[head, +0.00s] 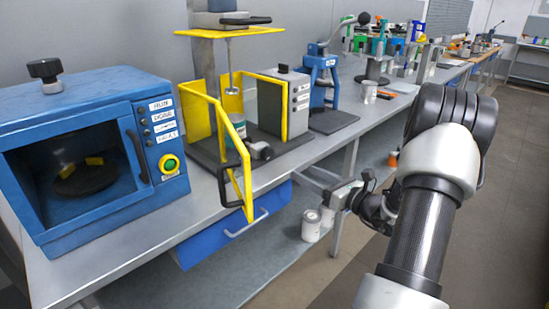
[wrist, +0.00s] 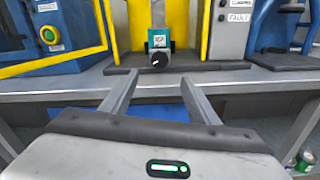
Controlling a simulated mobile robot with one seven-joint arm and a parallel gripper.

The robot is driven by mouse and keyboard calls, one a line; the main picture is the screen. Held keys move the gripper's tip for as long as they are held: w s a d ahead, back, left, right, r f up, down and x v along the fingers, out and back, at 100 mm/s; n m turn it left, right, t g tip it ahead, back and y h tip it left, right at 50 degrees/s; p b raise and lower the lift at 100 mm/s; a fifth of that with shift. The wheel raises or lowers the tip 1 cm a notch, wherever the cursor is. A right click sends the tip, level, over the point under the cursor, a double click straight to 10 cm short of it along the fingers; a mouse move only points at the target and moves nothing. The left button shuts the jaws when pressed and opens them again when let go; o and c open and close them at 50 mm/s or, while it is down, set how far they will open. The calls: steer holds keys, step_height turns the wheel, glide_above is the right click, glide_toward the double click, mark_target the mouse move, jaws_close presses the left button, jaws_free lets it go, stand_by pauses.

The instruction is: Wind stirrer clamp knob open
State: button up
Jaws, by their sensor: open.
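The stirrer stands on the bench in the head view, with a yellow frame (head: 198,105), a dark base plate (head: 215,152) and a vertical shaft (head: 229,65). Its yellow-framed door (head: 243,190) stands open. A dark clamp knob (head: 264,152) sits low at its front. In the wrist view the round black knob (wrist: 159,58) with a white pointer mark is straight ahead, below a teal label (wrist: 160,39). My gripper (wrist: 159,77) is open and empty, its fingers pointing toward the knob and apart from it. In the head view my gripper (head: 308,178) is in front of the bench edge.
A blue oven-like machine (head: 90,140) stands left on the bench. A grey control box (head: 299,100) and a blue press (head: 322,75) stand right. The open yellow door also shows left in the wrist view (wrist: 55,66). Cans (head: 311,226) stand under the bench.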

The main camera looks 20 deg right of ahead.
mark_target(270, 155)
steer(key=b+x, duration=0.1)
steer(key=x, duration=1.3)
steer(key=shift+w+a+b, duration=0.15)
steer(key=shift+w+b, duration=0.05)
steer(key=shift+b, duration=0.1)
steer(key=c, duration=1)
steer(key=shift+c, duration=0.2)
steer(key=shift+f+b, duration=0.1)
steer(key=shift+b, duration=0.2)
steer(key=n+b, duration=0.4)
steer(key=shift+f+n+b, duration=0.2)
steer(key=shift+n+b, duration=0.1)
steer(key=shift+b, duration=0.05)
steer(key=shift+r+n+b, duration=0.15)
steer(key=shift+n+b, duration=0.6)
steer(key=shift+n, duration=1.55)
